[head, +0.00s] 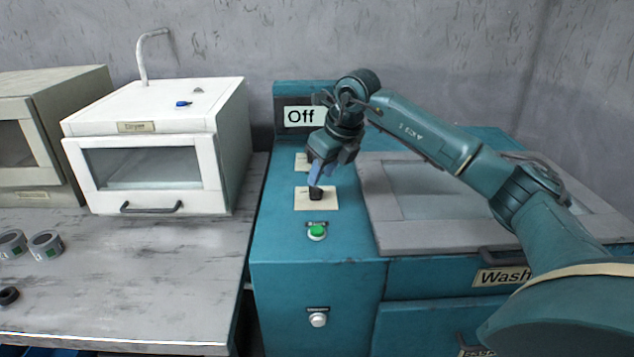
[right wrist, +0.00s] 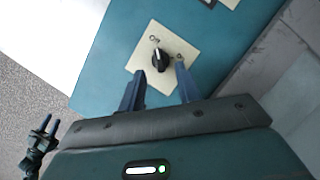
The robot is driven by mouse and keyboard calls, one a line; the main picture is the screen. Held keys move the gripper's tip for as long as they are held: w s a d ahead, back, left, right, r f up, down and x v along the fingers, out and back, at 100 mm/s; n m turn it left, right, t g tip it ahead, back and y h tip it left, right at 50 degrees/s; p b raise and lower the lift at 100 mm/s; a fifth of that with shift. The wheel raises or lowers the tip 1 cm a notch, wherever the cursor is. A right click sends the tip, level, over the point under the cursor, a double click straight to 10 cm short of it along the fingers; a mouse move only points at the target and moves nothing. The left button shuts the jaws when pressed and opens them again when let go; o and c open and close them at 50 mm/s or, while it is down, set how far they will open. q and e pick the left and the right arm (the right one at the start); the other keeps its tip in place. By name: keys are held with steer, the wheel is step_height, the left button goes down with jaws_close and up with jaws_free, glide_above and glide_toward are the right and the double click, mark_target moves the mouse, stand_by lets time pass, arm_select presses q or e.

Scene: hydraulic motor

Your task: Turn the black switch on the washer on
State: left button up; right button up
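The black switch (head: 316,194) is on a square cream plate (head: 329,204) on top of the teal washer (head: 280,235). My right gripper (head: 317,178) points down just over the switch. In the right wrist view its blue fingers (right wrist: 160,70) are apart, with the switch between their tips; contact cannot be told. My left gripper (right wrist: 50,125) shows small at that view's lower left, its fingers apart.
A green button (head: 317,231) and a white knob (head: 318,319) are on the washer. The washer lid (head: 377,225) is to the right. A white oven-like box (head: 205,122) and grey rings (head: 46,244) are on the left table.

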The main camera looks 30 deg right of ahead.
mark_target(318, 187)
steer(key=shift+x, duration=2)
steer(key=shift+w, duration=0.1)
steer(key=shift+c, duration=0.4)
jaws_close()
